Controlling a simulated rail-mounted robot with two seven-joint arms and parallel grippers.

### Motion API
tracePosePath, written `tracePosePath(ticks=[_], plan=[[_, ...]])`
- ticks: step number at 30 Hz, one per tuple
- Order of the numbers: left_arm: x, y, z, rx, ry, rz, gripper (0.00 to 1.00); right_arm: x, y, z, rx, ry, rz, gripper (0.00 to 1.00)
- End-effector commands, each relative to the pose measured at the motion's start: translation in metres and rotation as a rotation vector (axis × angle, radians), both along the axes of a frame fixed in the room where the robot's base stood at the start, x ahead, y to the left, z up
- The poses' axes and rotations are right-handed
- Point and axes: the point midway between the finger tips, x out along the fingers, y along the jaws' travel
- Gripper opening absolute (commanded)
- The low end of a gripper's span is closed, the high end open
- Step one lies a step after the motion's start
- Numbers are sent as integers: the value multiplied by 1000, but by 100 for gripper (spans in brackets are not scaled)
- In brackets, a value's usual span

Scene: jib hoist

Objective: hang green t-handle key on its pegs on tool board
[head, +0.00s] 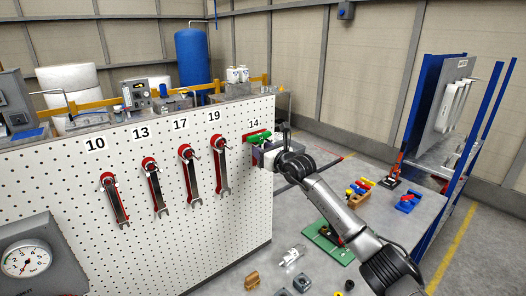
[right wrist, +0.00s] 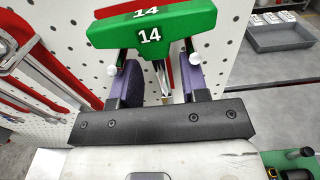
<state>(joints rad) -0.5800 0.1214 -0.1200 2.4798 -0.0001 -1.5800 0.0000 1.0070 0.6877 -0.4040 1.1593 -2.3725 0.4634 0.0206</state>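The green t-handle key (right wrist: 150,36), marked 14, is at the tool board (head: 90,165) in front of a red patch under the label 14. In the right wrist view its crossbar lies over two dark pegs with white tips (right wrist: 112,70), one on each side. It seems to rest on them. Its metal shank (right wrist: 163,75) points down between my fingers. The key also shows small in the head view (head: 258,138). My right gripper (right wrist: 158,82) has its purple pads on both sides of the shank, with visible gaps; it is open. My left gripper is not in view.
Several wrenches (head: 190,172) hang on red outlines left of the key. A pressure gauge (head: 26,260) is at lower left. The workbench (head: 400,225) at right holds a green mat, an orange block with coloured handles and small parts. A blue rack (head: 425,100) stands behind.

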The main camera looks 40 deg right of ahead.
Motion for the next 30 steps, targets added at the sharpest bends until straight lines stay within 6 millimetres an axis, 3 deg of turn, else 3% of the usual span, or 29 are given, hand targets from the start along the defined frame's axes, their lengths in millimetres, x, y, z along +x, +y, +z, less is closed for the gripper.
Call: tracePosePath(ticks=[8, 14, 30], plan=[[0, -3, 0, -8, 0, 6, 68, 0, 0, -1, 0, 2, 0, 44], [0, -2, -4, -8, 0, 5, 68, -12, 0, -2, -1, 1, 2, 44], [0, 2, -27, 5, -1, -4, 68, -101, -2, -1, -3, 0, 0, 44]])
